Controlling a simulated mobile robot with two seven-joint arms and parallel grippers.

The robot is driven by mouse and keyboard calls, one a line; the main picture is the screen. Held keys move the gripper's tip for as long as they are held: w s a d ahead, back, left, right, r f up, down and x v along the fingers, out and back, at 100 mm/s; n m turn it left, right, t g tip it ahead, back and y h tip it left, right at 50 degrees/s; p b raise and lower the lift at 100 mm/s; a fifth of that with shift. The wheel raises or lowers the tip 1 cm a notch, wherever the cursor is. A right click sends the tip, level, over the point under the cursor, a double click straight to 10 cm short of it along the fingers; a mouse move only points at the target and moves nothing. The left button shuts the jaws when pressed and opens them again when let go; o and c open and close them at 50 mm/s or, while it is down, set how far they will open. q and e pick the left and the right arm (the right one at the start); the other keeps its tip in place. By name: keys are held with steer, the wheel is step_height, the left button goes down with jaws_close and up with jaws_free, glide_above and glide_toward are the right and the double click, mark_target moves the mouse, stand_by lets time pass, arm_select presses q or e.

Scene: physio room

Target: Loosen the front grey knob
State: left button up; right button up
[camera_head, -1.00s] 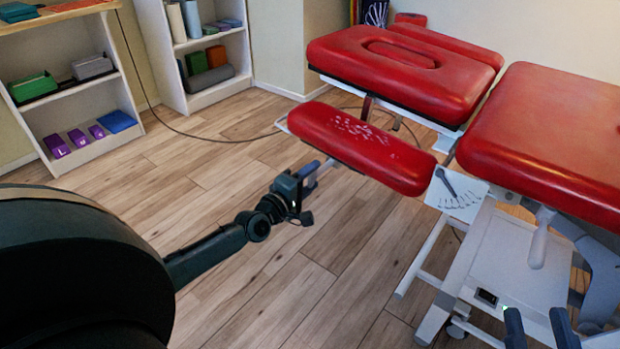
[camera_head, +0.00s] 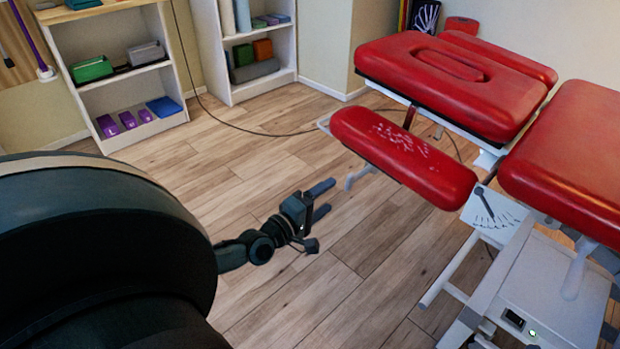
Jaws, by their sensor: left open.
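A light grey knob with a bent stem (camera_head: 359,177) hangs under the left end of the red armrest pad (camera_head: 400,157). A second, longer grey handle (camera_head: 575,272) hangs under the main red cushion at the right. I cannot tell for sure which is called the front knob. My left gripper (camera_head: 330,197) is open and empty, its two dark fingers pointing right. In the picture it is just below and left of the knob under the pad, with a gap between them. My right gripper is not in view.
The red treatment table (camera_head: 570,150) fills the right side, with a white frame and an angle-scale plate (camera_head: 490,212). Shelves (camera_head: 135,75) with blocks stand at the back left. A cable (camera_head: 250,132) runs over the floor. The wooden floor around my left gripper is clear.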

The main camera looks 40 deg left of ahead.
arm_select(q)
steer(key=shift+s+a+p, duration=0.2)
steer(key=shift+s+p, duration=0.2)
steer(key=shift+s, duration=1.9)
